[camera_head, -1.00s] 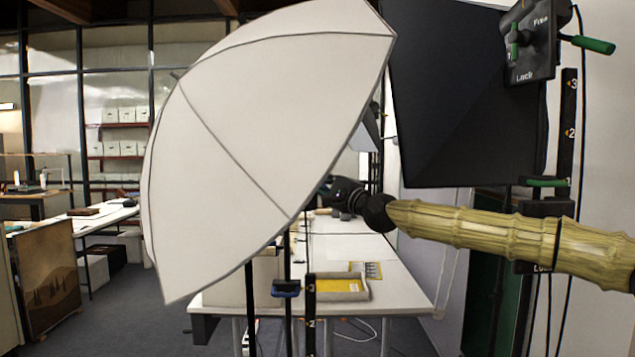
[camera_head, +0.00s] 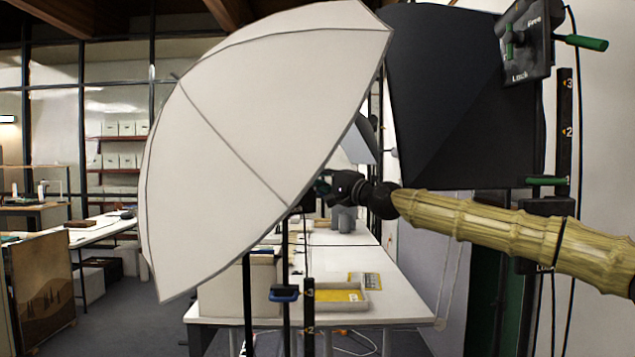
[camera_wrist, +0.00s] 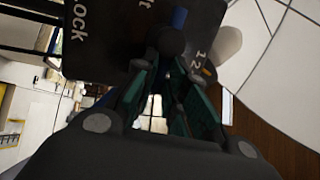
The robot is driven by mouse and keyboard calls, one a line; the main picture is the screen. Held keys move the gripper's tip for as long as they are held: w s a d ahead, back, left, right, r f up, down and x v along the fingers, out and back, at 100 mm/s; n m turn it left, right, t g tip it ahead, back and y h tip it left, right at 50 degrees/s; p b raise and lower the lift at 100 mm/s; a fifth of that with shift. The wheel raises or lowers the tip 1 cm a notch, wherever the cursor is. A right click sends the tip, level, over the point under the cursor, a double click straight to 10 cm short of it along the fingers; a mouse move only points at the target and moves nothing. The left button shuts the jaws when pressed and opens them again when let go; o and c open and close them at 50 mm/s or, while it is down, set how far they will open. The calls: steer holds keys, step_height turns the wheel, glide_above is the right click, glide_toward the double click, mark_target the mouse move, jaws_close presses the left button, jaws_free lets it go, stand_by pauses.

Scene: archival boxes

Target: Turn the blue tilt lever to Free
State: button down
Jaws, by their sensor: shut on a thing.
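In the wrist view a black plate (camera_wrist: 105,40) with the word "Lock" at its left fills the top. A small blue piece of the tilt lever (camera_wrist: 180,18) shows beside a dark round knob at the plate. My gripper (camera_wrist: 168,75) has its green-padded fingers reaching up to this knob and lever, closed on the lever; the exact contact is dark and partly hidden. In the head view my gripper (camera_head: 324,188) is at the right edge of the white umbrella (camera_head: 260,140), which hides the lever and plate there. The lever's pointing direction is unclear.
A black softbox (camera_head: 460,110) stands at the right, with a green-levered Free/Lock plate (camera_head: 527,45) above. A blue clamp handle (camera_head: 284,294) sits on a stand below the umbrella. A white table (camera_head: 400,300) with a yellow-lined tray (camera_head: 340,297) lies beyond.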

steer(key=c, duration=1.5)
jaws_free()
steer(key=shift+o, duration=0.2)
steer(key=shift+s, duration=0.1)
steer(key=v, duration=1.2)
